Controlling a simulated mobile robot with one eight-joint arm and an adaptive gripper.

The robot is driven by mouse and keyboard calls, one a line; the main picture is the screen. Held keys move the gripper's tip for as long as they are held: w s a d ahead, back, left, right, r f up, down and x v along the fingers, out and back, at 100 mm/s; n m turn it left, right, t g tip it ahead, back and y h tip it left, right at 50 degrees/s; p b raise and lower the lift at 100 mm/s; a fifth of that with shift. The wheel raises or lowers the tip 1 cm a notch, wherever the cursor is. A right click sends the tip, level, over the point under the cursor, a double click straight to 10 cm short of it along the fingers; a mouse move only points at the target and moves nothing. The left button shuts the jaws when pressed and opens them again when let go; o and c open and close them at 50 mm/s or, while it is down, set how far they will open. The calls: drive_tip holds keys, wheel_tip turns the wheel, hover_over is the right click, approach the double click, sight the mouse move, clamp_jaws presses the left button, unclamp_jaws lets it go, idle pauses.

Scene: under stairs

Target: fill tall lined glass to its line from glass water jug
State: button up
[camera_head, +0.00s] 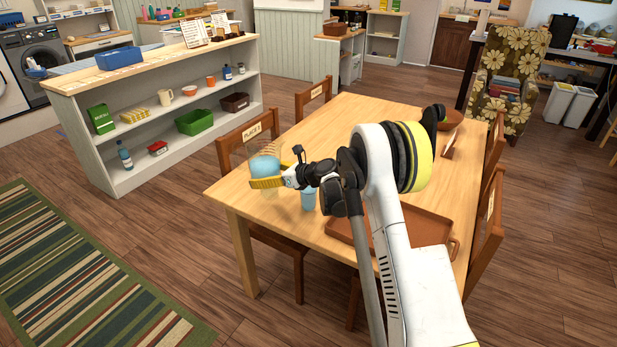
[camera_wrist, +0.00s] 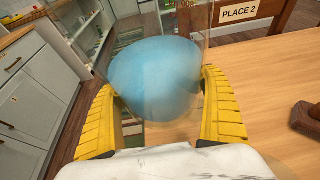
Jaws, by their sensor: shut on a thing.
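The clear glass jug (camera_head: 265,162) holds blue water and is up above the near-left end of the table. My gripper (camera_head: 268,183) has its yellow fingers shut around the jug. In the wrist view the jug (camera_wrist: 155,78) sits between both fingers (camera_wrist: 162,115), with the blue water filling much of the view. A light blue upright vessel (camera_head: 308,199), which looks like the tall glass, stands on the table just right of my gripper. My arm partly covers it, and its line is too small to make out. The wrist view does not show this glass.
The wooden table (camera_head: 345,115) carries a brown tray (camera_head: 432,219) and a bowl (camera_head: 453,118) at the far right. Chairs stand around it, one marked PLACE 2 (camera_head: 252,131). A white shelf unit (camera_head: 170,135) stands to the left. The table's middle is mostly clear.

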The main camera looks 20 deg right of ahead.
drive_tip(key=shift+w+f+b, duration=0.1)
drive_tip(key=shift+f+b, duration=0.3)
drive_tip(key=shift+b, duration=0.2)
drive_tip(key=shift+d+r+p, duration=0.1)
drive_tip(key=shift+r+p, duration=1.05)
drive_tip(key=shift+r, duration=1.1)
